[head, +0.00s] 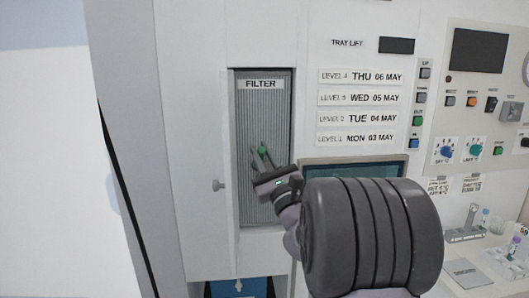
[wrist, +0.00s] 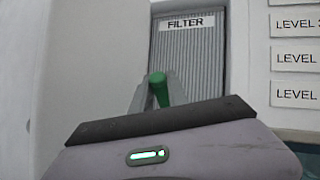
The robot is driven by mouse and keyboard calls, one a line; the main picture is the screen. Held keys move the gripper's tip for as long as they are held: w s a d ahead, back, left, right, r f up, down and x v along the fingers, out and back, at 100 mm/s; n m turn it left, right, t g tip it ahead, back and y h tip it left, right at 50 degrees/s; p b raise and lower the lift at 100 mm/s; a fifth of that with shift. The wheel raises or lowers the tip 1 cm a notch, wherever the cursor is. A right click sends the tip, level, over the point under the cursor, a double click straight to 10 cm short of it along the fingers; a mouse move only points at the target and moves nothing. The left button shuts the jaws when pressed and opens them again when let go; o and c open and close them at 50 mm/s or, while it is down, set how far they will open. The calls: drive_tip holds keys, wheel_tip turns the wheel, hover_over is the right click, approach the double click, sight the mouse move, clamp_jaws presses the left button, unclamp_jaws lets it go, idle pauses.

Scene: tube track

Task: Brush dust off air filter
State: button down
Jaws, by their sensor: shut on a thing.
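The air filter (head: 264,115) is a grey ribbed panel labelled FILTER, set upright in a recess of the white machine; it also shows in the wrist view (wrist: 188,60). My gripper (head: 262,155) is in front of the filter's middle, its fingers shut on a green handle (wrist: 158,90), which seems to be the brush's. The green end also shows in the head view (head: 263,151). The brush's bristles are hidden, and I cannot tell whether they touch the filter. No dust can be made out on the visible ribs.
An open white door with a knob (head: 217,185) stands along the recess's left side. Level labels (head: 360,98) and a button column (head: 418,110) are to the right. A dark-framed screen (head: 352,168) sits low behind my arm. Small lab items (head: 485,225) stand at far right.

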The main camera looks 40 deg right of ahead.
drive_tip(key=f+b, duration=0.1)
drive_tip(key=w+a+f+b, duration=0.1)
drive_tip(key=shift+a+f, duration=0.3)
drive_tip(key=shift+f, duration=0.05)
drive_tip(key=shift+d, duration=0.1)
drive_tip(key=s+d, duration=0.2)
drive_tip(key=d, duration=0.1)
idle(0.8)
